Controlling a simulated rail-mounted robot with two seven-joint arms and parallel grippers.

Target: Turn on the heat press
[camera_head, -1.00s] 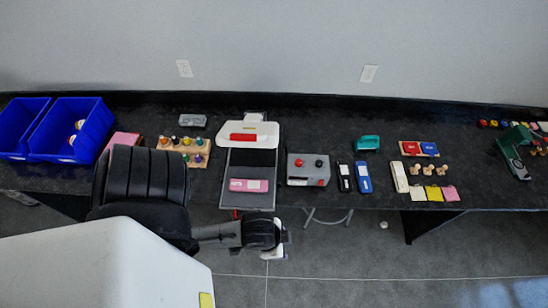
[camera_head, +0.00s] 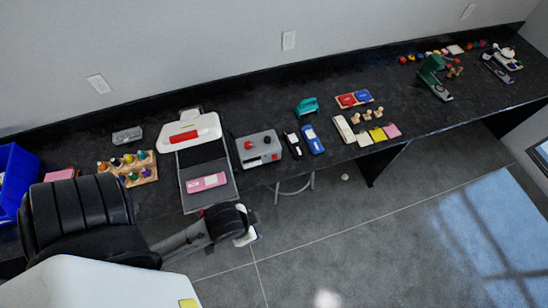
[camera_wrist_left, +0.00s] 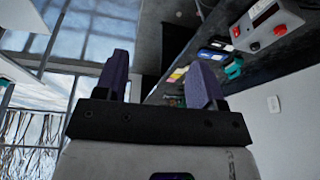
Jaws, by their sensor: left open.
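The heat press appears to be the white machine with a red handle (camera_head: 190,135) and a dark plate, standing left of the middle of the bench. A pink item (camera_head: 206,182) lies on its front part. Right beside it is a grey box with red knobs (camera_head: 258,148), which also shows at the top right of the left wrist view (camera_wrist_left: 265,24). My left gripper (camera_head: 246,228) is in front of the bench edge, near the press's front right corner. In the wrist view its two purple-grey fingers (camera_wrist_left: 160,78) are apart with nothing between them. My right gripper is not in view.
The black bench (camera_head: 230,105) runs along the wall. Black and blue slim items (camera_head: 312,139) lie right of the grey box. The floor in front is open.

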